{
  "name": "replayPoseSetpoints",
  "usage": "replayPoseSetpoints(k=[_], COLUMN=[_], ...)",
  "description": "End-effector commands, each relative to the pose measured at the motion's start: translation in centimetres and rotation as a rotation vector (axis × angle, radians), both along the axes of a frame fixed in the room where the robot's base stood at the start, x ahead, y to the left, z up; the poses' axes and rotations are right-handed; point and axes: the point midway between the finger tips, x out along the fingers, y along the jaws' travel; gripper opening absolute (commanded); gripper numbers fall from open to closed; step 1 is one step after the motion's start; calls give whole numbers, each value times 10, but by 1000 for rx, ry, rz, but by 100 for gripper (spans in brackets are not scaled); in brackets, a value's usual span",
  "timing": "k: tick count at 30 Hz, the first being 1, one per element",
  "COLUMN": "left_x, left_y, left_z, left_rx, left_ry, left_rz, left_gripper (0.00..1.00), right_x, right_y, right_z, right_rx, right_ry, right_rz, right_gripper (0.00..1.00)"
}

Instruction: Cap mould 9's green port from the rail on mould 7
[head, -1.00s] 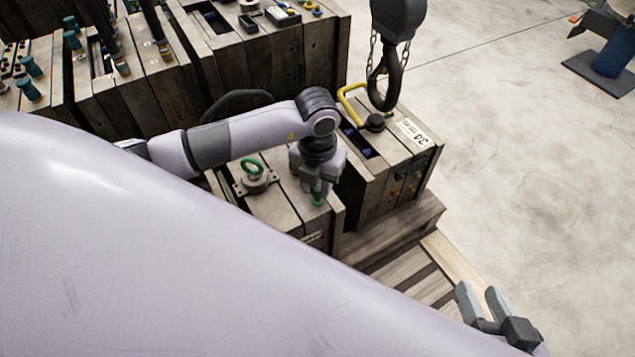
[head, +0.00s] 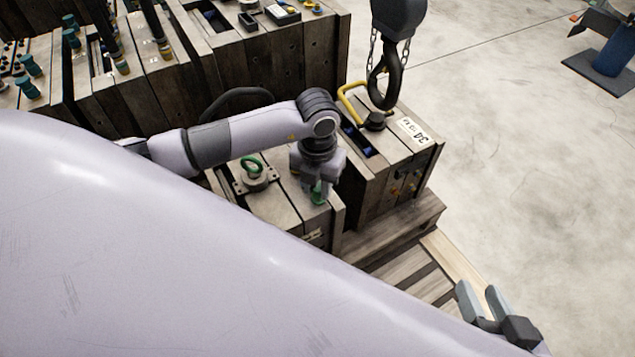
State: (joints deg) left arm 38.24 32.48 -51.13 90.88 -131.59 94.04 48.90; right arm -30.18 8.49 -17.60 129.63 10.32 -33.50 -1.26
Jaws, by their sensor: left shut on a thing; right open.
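My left gripper (head: 318,190) points down over the top of a wooden mould block (head: 275,210) in the middle of the view. It is shut on a small green cap (head: 318,197), mostly hidden between the fingers. I cannot tell whether the cap touches the block's top. A green ring (head: 251,165) on a grey plate stands on the same block, left of the gripper. I cannot read a number on this block, and no bare green port shows. My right gripper (head: 477,290) is open and empty at the lower right, over the floor beside the pallet.
A block with a label reading 34 (head: 412,131) stands to the right on a pallet (head: 400,228). A crane hook (head: 384,80) hangs above it near a yellow handle (head: 352,100). More mould blocks (head: 270,60) stand behind. My arm hides the lower left.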

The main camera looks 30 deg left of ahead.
Motion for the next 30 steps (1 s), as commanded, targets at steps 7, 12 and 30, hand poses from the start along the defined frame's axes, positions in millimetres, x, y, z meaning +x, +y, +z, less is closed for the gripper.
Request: replayPoseSetpoints(k=[7,12,30], left_x=[0,0,0], left_y=[0,0,0], left_z=[0,-3,-7], left_rx=[0,0,0], left_ry=[0,0,0], left_rz=[0,0,0], left_gripper=[2,2,2], right_x=[0,0,0], right_y=[0,0,0], right_z=[0,-2,-4], right_rx=[0,0,0], right_ry=[0,0,0], right_rz=[0,-1,-1], right_gripper=[43,43,43])
